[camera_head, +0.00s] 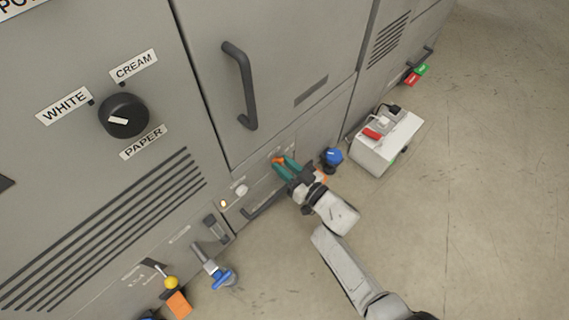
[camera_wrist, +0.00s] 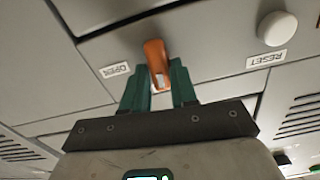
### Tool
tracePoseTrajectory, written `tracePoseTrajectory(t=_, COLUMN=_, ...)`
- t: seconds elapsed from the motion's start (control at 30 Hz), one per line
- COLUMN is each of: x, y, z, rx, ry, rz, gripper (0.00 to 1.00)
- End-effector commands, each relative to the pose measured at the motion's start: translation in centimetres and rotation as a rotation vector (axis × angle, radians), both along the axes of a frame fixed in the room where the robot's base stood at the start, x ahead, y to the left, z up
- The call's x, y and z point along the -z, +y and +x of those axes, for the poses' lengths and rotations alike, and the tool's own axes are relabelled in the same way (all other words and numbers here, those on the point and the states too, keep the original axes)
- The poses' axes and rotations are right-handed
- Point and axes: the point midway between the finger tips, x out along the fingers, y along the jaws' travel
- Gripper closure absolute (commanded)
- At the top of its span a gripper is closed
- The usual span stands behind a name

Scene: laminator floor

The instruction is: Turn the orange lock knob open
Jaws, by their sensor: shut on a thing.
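The orange lock knob (camera_wrist: 155,58) is on the grey cabinet front, beside a label reading OPEN (camera_wrist: 115,70). It also shows in the head view as a small orange spot (camera_head: 278,160) at the tips of my gripper. My gripper (camera_wrist: 158,92) has green fingers, one on each side of the knob, and is shut on it. The gripper also shows in the head view (camera_head: 287,168), reaching the lower cabinet panel. The knob's lower end is between the fingers. Its upper end points up and slightly left in the wrist view.
A white round button (camera_wrist: 277,27) with a RESET label (camera_wrist: 266,58) is right of the knob in the wrist view. A blue knob (camera_head: 332,156) sits close right of my gripper. A black handle (camera_head: 262,205) is below left. A white box (camera_head: 386,142) stands on the floor.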

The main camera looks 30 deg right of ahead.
Motion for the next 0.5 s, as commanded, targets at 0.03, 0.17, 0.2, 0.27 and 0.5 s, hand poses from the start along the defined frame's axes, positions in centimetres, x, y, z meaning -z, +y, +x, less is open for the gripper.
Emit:
tracePoseTrajectory(t=0.03, x=-0.37, y=0.01, z=0.03, rx=-0.001, ry=0.012, rz=0.031, gripper=1.0)
tracePoseTrajectory(t=0.17, x=-0.4, y=-0.08, z=0.07, rx=0.0, ry=0.046, rz=0.131, gripper=1.0)
tracePoseTrajectory(t=0.2, x=-0.43, y=-0.13, z=0.09, rx=0.0, ry=0.056, rz=0.166, gripper=1.0)
tracePoseTrajectory(t=0.27, x=-0.35, y=-0.15, z=0.08, rx=0.0, ry=0.074, rz=0.22, gripper=1.0)
tracePoseTrajectory(t=0.5, x=-0.14, y=-0.35, z=0.12, rx=0.0, ry=0.144, rz=0.439, gripper=1.0)
